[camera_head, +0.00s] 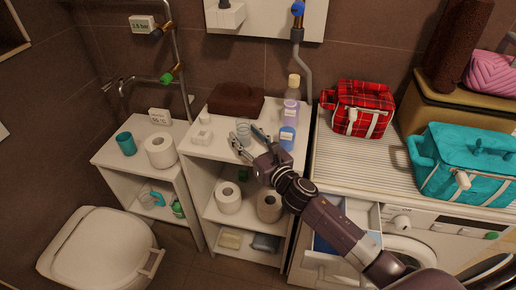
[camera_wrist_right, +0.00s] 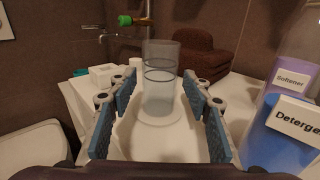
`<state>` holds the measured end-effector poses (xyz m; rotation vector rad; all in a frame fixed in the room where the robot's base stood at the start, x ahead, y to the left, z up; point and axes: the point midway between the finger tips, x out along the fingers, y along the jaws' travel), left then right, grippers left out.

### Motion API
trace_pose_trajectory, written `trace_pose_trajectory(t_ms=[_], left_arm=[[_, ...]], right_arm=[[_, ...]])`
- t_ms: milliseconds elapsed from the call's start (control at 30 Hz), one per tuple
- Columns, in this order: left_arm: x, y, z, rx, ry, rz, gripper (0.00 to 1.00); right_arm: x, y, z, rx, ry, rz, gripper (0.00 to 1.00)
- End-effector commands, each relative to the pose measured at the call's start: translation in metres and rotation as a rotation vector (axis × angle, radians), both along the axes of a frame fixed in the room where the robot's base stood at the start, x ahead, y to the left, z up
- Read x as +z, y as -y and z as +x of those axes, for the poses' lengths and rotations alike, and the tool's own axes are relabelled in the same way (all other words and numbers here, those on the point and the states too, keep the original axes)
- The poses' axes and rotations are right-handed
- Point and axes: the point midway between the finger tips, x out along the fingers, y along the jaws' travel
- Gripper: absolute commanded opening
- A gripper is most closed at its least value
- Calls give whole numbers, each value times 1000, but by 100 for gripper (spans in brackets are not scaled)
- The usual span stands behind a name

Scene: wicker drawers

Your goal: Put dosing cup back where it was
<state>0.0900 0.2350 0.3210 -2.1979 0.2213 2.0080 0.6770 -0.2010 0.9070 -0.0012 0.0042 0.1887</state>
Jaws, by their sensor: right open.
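The dosing cup (camera_head: 243,129) is a clear, slightly bluish cup. It stands upright on top of the white shelf unit (camera_head: 215,148), in front of the brown towel. In the right wrist view the cup (camera_wrist_right: 160,82) is centred between the finger pads. My right gripper (camera_head: 247,139) is open, with one finger on each side of the cup's line. A gap shows on both sides, and I cannot tell how far the cup reaches in between the fingers. My left gripper is not in view.
A softener bottle (camera_head: 291,112) and a blue detergent bottle (camera_head: 287,138) stand close to the right of the gripper. A folded brown towel (camera_head: 236,98) lies behind the cup. Small white boxes (camera_head: 202,134) are to the left. A pipe (camera_head: 307,70) runs down the wall.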

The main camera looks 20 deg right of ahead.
Motion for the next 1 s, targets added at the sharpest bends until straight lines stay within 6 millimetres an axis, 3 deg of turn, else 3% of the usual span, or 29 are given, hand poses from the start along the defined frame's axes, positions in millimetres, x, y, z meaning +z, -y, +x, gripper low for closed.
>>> trace_pose_trajectory(t_ms=[300,500,1000], left_arm=[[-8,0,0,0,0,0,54],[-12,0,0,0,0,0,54],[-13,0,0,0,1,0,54]], right_arm=[[-2,11,-65,3,-2,0,45],[-1,17,-91,2,0,1,45],[1,19,-101,1,2,0,45]])
